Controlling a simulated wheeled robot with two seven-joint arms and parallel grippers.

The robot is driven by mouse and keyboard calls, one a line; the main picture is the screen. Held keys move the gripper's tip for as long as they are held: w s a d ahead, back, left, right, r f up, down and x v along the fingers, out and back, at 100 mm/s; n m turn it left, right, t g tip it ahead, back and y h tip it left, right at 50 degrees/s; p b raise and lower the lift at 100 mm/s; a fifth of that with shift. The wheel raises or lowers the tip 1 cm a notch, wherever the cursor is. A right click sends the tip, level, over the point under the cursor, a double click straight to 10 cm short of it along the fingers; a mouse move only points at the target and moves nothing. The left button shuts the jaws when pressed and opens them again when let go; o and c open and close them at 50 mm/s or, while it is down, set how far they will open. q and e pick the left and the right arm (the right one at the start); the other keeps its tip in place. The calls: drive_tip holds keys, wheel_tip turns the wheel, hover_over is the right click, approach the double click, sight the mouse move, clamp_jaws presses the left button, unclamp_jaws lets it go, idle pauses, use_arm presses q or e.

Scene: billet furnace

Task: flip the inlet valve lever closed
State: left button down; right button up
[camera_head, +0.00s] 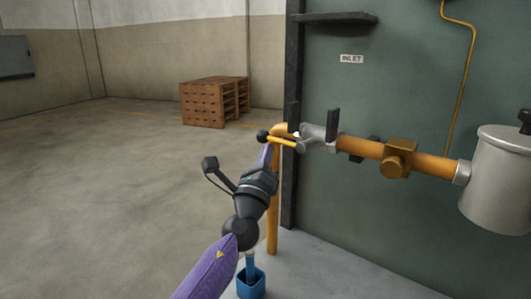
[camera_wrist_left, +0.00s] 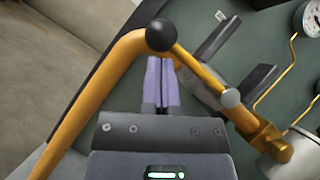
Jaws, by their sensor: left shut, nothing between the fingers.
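The inlet valve lever is a yellow bar (camera_head: 284,142) with a black ball at its free end. It points left from the grey valve body (camera_head: 318,134), roughly along the orange pipe. In the left wrist view the lever (camera_wrist_left: 198,68) runs from the black ball at top to a grey pivot at lower right. My left gripper (camera_head: 267,150) has purple fingers, shut and empty, just below the ball end. In the wrist view the fingers (camera_wrist_left: 161,64) point at the ball; whether they touch it I cannot tell. My right gripper is out of view.
The orange pipe (camera_head: 363,147) bends down left of the valve and runs right to a metal tank (camera_head: 497,180). Dark upright brackets stand by the valve. An INLET label (camera_head: 352,58) is on the green panel. A pallet stack (camera_head: 204,103) stands behind; floor at left is clear.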

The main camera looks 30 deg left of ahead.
use_arm(q)
drive_tip(key=d+r+m+g+h+b, duration=0.2)
drive_tip(key=r+m+h+b, duration=0.2)
drive_tip(key=m+h, duration=0.5)
drive_tip(key=d+r+m+g+h+b, duration=0.2)
drive_tip(key=r+m+h+b, duration=0.3)
drive_tip(key=m, duration=1.7)
drive_tip(key=shift+s+d+r+g+h, duration=0.2)
drive_tip(key=shift+r+g+h, duration=0.55)
drive_tip(key=shift+h, duration=2.05)
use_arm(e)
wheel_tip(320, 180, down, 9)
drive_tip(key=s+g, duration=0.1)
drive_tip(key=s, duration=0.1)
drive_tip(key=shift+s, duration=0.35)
use_arm(q)
drive_tip(key=shift+f, duration=0.1)
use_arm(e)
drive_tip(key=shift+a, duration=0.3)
use_arm(q)
drive_tip(key=shift+f+b, duration=0.1)
drive_tip(key=shift+b, duration=0.2)
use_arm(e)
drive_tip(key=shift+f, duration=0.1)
